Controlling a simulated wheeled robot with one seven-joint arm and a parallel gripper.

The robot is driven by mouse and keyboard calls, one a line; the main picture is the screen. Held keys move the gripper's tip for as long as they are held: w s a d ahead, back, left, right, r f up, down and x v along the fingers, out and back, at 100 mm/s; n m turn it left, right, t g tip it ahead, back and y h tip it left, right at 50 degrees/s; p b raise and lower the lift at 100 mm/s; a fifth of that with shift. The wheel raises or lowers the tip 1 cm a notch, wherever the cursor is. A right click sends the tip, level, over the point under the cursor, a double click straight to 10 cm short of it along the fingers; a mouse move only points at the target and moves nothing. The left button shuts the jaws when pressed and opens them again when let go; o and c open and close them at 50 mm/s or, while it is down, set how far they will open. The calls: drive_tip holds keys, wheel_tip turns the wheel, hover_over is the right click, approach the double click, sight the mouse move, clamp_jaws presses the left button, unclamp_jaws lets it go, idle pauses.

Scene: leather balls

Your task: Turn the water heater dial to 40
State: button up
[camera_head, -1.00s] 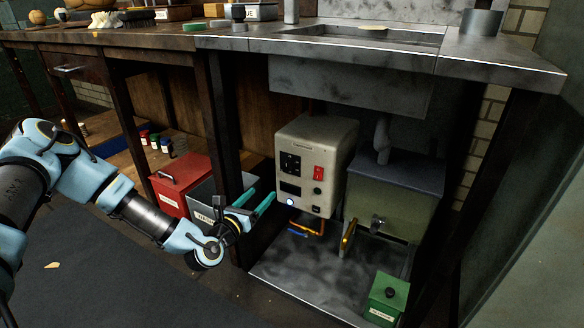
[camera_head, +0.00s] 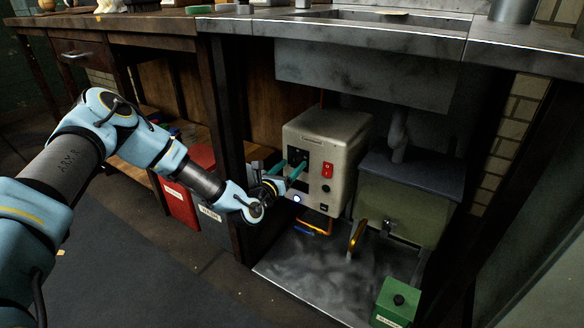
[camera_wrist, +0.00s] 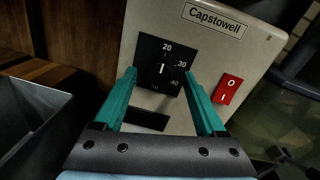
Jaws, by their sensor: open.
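The water heater (camera_head: 318,160) is a cream box under the sink, and it also fills much of the wrist view (camera_wrist: 215,55). Its black dial (camera_wrist: 161,71) sits on a dark square plate with the numbers 20, 30 and 40 around it. A pale mark on the dial stands near upright, close to 20. My gripper (camera_head: 292,172) is at the heater's front, and its two teal fingers (camera_wrist: 160,88) are open on either side of the dial plate. In the wrist view the dial shows between the fingers; I cannot tell whether they touch it.
A red rocker switch (camera_wrist: 227,88) is just right of the right finger. A dark table leg (camera_head: 226,150) and a grey bin (camera_wrist: 30,118) are at left. A green box (camera_head: 395,302) stands at front right. A tank (camera_head: 400,205) is beside the heater.

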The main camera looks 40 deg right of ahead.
drive_tip(key=shift+w+d, duration=0.15)
drive_tip(key=shift+d, duration=0.3)
clamp_jaws()
idle(0.4)
